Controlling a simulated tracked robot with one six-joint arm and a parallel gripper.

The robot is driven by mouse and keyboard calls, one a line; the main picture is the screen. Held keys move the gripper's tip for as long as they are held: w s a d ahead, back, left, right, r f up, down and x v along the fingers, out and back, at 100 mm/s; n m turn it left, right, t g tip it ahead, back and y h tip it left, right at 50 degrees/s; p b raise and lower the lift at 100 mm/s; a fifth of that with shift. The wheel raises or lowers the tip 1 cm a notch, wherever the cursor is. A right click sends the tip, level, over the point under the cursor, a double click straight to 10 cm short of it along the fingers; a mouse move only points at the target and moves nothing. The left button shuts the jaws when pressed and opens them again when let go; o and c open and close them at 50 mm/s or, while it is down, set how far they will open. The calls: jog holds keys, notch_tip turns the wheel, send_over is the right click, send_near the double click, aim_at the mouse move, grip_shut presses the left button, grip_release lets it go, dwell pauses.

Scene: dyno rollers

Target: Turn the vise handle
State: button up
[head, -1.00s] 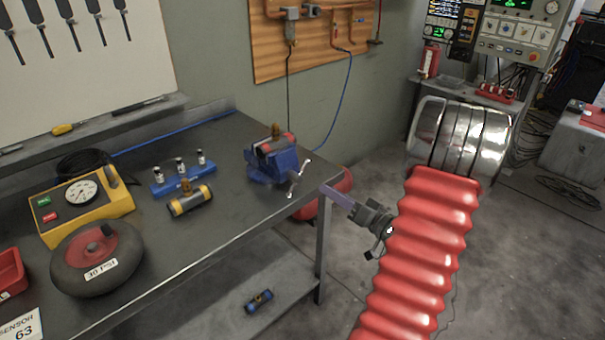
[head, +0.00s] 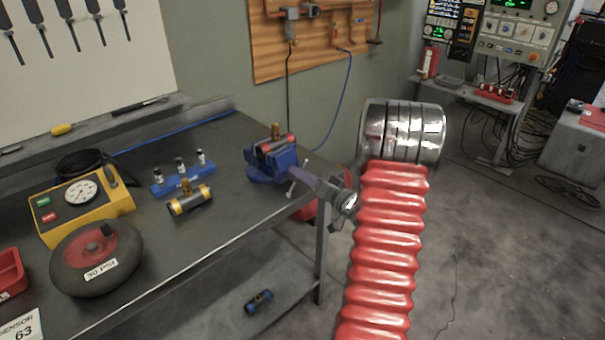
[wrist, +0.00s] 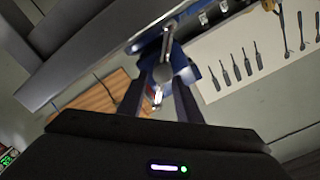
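The blue vise (head: 268,166) is mounted near the right end of the workbench, with a small brass-and-red piece in its jaws. Its metal handle (head: 291,188) hangs at the front right, partly covered by my gripper. My gripper (head: 296,176) reaches in from the right, its fingertips overlapping the handle. In the wrist view my gripper (wrist: 160,92) has its two dark fingers apart, with the round screw end and the handle (wrist: 167,45) seen between or just beyond them. I cannot tell whether a finger touches the handle.
The dark workbench (head: 222,222) holds a black-and-yellow cylinder (head: 190,200), a blue holder with small vials (head: 184,182), a yellow gauge box (head: 90,212) and a wheel (head: 97,258). A pegboard with hoses hangs behind.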

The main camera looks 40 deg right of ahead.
jog(key=shift+w, duration=0.15)
grip_shut()
dwell(0.4)
jog(key=shift+f, duration=0.1)
